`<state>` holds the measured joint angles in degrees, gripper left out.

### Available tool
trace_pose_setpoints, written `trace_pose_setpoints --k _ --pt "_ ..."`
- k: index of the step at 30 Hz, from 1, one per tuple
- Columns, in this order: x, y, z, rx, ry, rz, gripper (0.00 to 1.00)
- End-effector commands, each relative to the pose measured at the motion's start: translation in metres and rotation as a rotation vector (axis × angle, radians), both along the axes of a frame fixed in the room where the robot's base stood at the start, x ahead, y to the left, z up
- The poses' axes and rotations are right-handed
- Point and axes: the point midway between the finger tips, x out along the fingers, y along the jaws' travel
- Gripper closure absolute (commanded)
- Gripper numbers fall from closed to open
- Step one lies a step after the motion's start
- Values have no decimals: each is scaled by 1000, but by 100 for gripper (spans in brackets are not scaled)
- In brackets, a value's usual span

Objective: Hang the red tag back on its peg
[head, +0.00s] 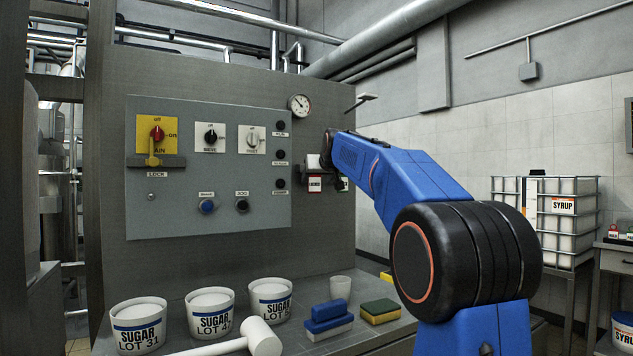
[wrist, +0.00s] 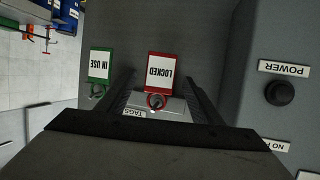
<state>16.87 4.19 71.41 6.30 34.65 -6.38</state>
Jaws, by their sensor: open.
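The red tag (wrist: 160,71), marked LOCKED, is in the middle of the wrist view, where its lettering is upside down. Its red ring (wrist: 156,101) appears around a dark peg on the small rack (wrist: 172,108) labelled TAGS. The tag also shows in the head view (head: 314,185), hanging below the rack on the panel's right. My gripper (wrist: 160,98) is open, with one finger on either side of the ring and no visible contact. In the head view my arm partly hides the rack.
A green IN USE tag (wrist: 101,65) hangs beside the red one. The grey control panel (head: 209,225) with knobs and buttons is close by; a POWER button (wrist: 280,92) shows.

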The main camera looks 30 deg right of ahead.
Motion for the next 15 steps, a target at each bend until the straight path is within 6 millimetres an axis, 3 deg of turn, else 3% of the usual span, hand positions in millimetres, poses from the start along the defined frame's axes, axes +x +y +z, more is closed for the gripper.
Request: trace_pose_setpoints --k 15 --pt "-91 21 35 -1 -3 -1 40"
